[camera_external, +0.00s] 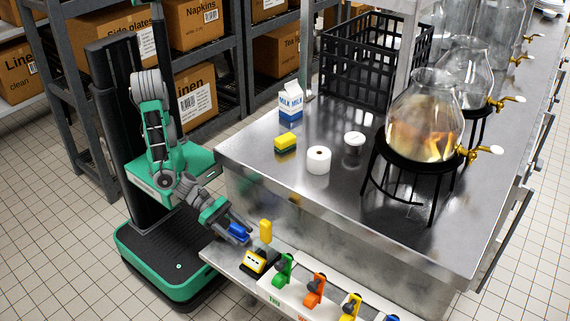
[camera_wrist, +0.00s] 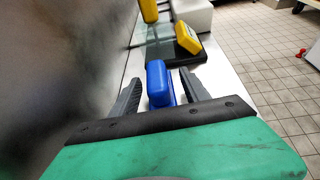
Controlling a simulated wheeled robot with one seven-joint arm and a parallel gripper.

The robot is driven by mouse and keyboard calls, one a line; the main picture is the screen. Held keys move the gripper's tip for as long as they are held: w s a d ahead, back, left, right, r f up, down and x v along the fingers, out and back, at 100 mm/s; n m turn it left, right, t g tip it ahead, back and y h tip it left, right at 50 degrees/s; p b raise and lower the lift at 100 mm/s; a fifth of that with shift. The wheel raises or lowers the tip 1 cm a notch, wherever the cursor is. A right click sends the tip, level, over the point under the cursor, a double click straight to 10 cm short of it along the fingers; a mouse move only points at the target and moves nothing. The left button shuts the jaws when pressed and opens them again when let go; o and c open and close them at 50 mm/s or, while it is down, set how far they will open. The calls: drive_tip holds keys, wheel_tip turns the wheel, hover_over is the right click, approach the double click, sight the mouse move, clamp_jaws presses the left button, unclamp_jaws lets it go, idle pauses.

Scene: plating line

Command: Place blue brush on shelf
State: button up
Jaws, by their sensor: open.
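The blue brush (camera_external: 239,231) is a small bright blue block at the left end of the low steel shelf (camera_external: 222,258) along the counter's side. In the wrist view the blue brush (camera_wrist: 157,84) lies between the two grey fingers of my gripper (camera_wrist: 160,78). The fingers are spread, with a visible gap on its right side; contact on the left is hard to tell. In the external view my gripper (camera_external: 232,226) reaches down to the brush, and its fingers partly hide it. I cannot tell whether the brush's underside touches the shelf.
A yellow block (camera_external: 265,230) and a black-and-yellow item (camera_external: 256,262) are just beyond the brush. Green (camera_external: 284,270), orange (camera_external: 315,291) and yellow-handled tools stand further along. The counter's steel side (camera_wrist: 60,70) rises close on the left. Tiled floor lies on the right.

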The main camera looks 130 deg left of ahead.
drive_tip(key=shift+r, duration=0.1)
drive_tip(key=shift+s+d+r, duration=0.1)
drive_tip(key=shift+s+r, duration=0.1)
drive_tip(key=shift+s, duration=0.05)
drive_tip(key=p+v, duration=0.3)
drive_tip(key=v, duration=0.8)
drive_tip(key=shift+s, duration=0.25)
